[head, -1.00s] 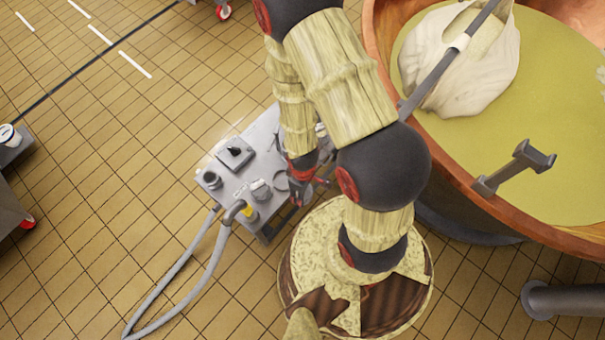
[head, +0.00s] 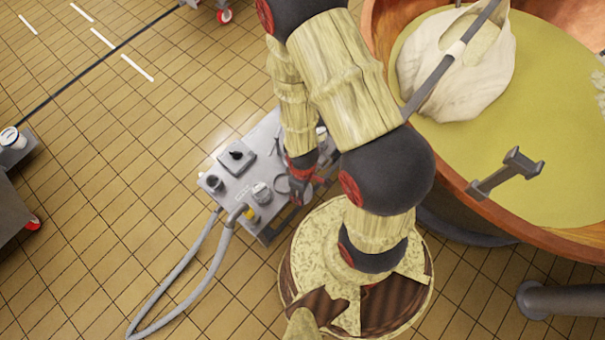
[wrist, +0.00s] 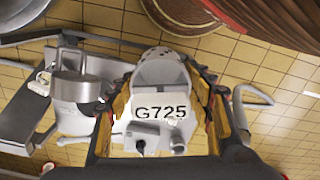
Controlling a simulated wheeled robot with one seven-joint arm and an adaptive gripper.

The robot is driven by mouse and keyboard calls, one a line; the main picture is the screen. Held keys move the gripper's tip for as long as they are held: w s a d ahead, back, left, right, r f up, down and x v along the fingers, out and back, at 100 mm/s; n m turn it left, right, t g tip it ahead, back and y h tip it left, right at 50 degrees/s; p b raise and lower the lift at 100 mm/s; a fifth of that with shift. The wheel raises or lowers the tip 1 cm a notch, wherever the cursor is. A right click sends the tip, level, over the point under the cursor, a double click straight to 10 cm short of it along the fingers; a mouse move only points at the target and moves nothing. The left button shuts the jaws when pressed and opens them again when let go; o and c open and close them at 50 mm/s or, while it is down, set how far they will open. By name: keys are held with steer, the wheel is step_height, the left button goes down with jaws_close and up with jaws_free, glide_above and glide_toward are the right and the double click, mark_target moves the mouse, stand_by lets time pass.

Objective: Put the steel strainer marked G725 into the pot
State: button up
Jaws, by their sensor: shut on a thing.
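The steel strainer marked G725 (wrist: 160,72) is between the fingers of my gripper (wrist: 163,90) in the wrist view. Its white label with black letters faces the camera, and a perforated top edge shows. My gripper is shut on it. In the head view my gripper (head: 302,186) hangs at the right side of a grey cart, and my arm partly hides it; the strainer is hard to make out there. A steel cylindrical vessel (wrist: 75,92) stands left of the strainer in the wrist view. I cannot tell whether it is the pot.
The grey cart (head: 222,190) carries a switch box (head: 236,154) and small fittings; a grey hose (head: 190,272) loops onto the floor. A copper vat (head: 480,205) with yellow liquid and a pale cloth bundle (head: 455,75) is at right.

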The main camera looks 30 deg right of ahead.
steer(key=shift+r+p, duration=1.6)
steer(key=shift+r, duration=0.45)
